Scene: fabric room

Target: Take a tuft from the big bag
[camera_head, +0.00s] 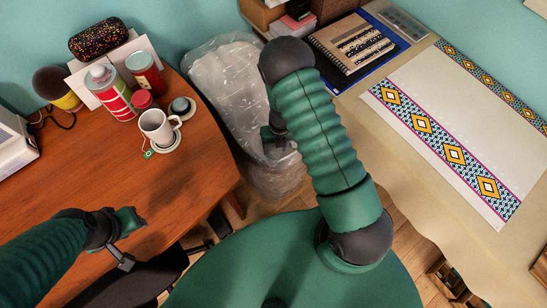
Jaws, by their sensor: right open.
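The big bag (222,82) is a clear, crinkled plastic bag with whitish filling. It stands on the floor in the gap between the wooden desk and the pale table. My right arm reaches over its right side. My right gripper (279,136) is open in front of the bag's right part, with no tuft visible in it. The arm hides part of the bag, and I cannot tell whether the gripper touches it. My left gripper (128,241) is over the desk's front edge, away from the bag; its jaw opening is unclear.
The wooden desk (190,190) holds a white mug (157,127), red cans (111,92), and a dark patterned case (98,38). The pale table (400,165) bears a patterned runner (455,125) and notebooks (352,43). A dark chair (135,285) stands below the desk.

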